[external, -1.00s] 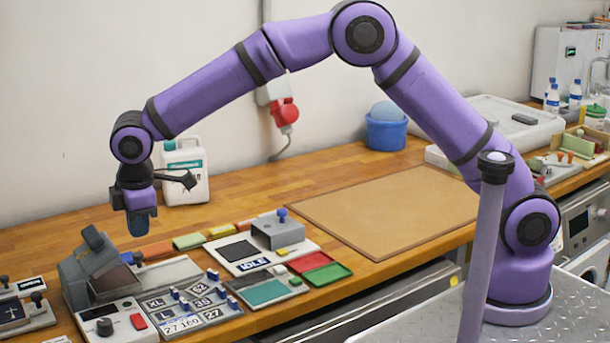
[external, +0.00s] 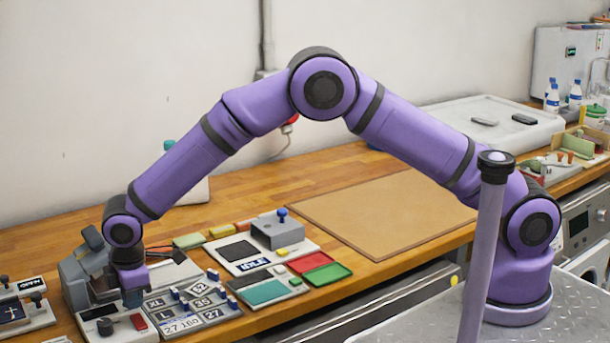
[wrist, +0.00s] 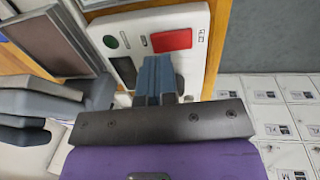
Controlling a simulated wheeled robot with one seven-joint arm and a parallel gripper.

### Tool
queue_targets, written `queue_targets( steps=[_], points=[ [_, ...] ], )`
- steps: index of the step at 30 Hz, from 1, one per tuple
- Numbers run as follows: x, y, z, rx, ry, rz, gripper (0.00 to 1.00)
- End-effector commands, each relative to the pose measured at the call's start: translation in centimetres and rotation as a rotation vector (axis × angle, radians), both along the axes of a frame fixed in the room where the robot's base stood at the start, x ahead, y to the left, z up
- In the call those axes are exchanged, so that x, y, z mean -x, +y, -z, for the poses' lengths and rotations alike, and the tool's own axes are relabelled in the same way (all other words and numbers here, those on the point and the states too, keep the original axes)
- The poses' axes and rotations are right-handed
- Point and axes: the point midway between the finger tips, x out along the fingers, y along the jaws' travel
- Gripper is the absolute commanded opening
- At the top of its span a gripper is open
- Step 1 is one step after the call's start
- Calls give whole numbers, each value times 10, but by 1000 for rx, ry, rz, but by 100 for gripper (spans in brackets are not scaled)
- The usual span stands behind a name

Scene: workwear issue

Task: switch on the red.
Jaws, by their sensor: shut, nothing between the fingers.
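A red rectangular switch (external: 138,321) sits on the front of a white control panel (external: 147,336) at the lower left in the external view. In the wrist view the red switch (wrist: 171,40) lies on the white panel (wrist: 196,20), just beyond my fingertips. My gripper (external: 133,298) is shut and empty, pointing down above the panel, close behind the red switch. I cannot tell whether the fingertips touch the panel.
A grey sloped housing (external: 78,280) rises behind the panel. A board of size tiles (external: 185,322) lies to the right. A tan mat (external: 385,215) farther right is clear.

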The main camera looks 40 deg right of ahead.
Motion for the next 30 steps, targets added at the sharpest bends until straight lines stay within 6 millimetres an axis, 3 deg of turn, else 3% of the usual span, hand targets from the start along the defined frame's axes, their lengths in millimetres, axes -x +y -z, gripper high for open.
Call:
queue_targets(
  steps=[7,22,30],
  points=[
    [-3,0,24,0,1,0,0],
    [-5,-1,28,1,12,1,0],
    [-9,-1,39,0,146,4,0]
  ],
)
